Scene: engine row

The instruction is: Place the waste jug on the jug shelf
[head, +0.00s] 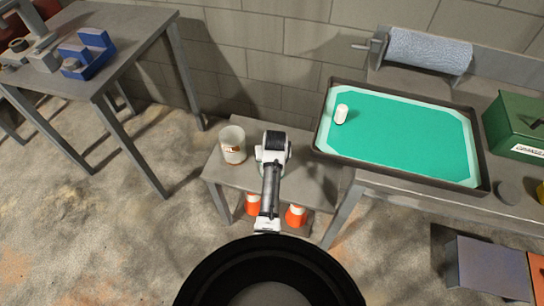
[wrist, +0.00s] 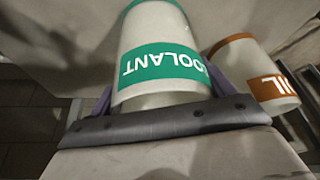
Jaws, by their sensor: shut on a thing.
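A pale jug with a green COOLANT label (wrist: 165,62) stands between the two fingers of my gripper (wrist: 162,88) in the wrist view. The gripper is shut on it. The label reads upside down there. In the head view my wrist covers this jug almost wholly, above the small grey bench (head: 318,188). I cannot tell whether its base touches the bench top. A second pale jug with an orange OIL label (wrist: 262,75) stands beside it. That OIL jug also shows on the bench, left of my wrist, in the head view (head: 233,146). No label reading waste is visible.
Orange-and-white things (head: 295,215) show below the bench top. On the right, a workbench carries a tray with a green mat (head: 400,140), a small white item (head: 341,113), a paper roll (head: 430,51) and a green box (head: 515,125). Another table (head: 120,38) stands at left.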

